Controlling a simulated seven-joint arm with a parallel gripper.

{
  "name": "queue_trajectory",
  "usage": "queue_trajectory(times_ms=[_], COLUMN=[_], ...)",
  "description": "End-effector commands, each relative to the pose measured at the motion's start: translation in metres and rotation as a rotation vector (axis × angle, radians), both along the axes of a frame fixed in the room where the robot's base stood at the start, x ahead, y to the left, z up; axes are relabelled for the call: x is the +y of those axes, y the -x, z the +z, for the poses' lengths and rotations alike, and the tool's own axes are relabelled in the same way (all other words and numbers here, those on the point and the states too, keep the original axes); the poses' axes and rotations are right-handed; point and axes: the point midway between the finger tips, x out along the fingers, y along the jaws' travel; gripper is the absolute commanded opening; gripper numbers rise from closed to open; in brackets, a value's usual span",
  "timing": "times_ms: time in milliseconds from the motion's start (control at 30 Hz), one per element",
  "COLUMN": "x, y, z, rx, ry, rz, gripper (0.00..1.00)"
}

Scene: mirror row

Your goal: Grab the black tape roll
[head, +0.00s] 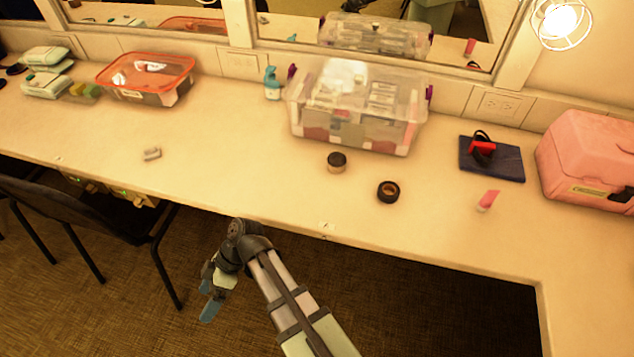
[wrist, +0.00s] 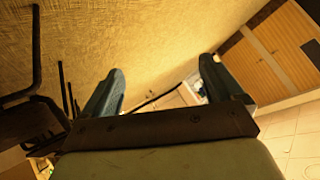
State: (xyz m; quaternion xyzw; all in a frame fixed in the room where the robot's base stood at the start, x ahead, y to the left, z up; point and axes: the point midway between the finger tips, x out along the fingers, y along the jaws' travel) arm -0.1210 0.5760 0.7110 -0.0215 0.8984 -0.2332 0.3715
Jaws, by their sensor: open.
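The black tape roll (head: 388,191) lies flat on the counter, its ring hole facing up, toward the front edge and right of centre in the head view. My gripper (head: 208,297) hangs below and in front of the counter's front edge, to the left of the roll and well apart from it. In the wrist view my gripper (wrist: 160,88) shows two blue fingers spread apart with nothing between them. The tape roll is not visible in the wrist view.
On the counter (head: 240,180), a dark-lidded jar (head: 337,162) stands left of the roll, and a pink tube (head: 488,201) lies to its right. A clear bin (head: 357,112) is behind. A black chair (head: 85,210) stands at left. The counter's front edge lies between gripper and roll.

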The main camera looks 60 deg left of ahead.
Motion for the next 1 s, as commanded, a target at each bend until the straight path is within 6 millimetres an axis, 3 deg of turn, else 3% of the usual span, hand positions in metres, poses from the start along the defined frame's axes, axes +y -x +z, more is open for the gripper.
queue_trajectory(times_ms=[167, 267, 367, 567, 700, 1000], x=[0.0, 0.006, 0.017, 0.044, 0.056, 0.053], y=[-0.011, -0.028, -0.058, -0.143, -0.213, -0.37], z=[0.035, 0.05, 0.065, 0.094, 0.115, 0.17], rx=[-0.057, -0.092, -0.138, -0.252, -0.339, -0.542], ry=[-0.156, -0.224, -0.287, -0.375, -0.414, -0.45], rz=[0.194, 0.267, 0.314, 0.344, 0.347, 0.357], gripper=[0.93, 0.93, 0.93, 0.93, 0.93, 0.93])
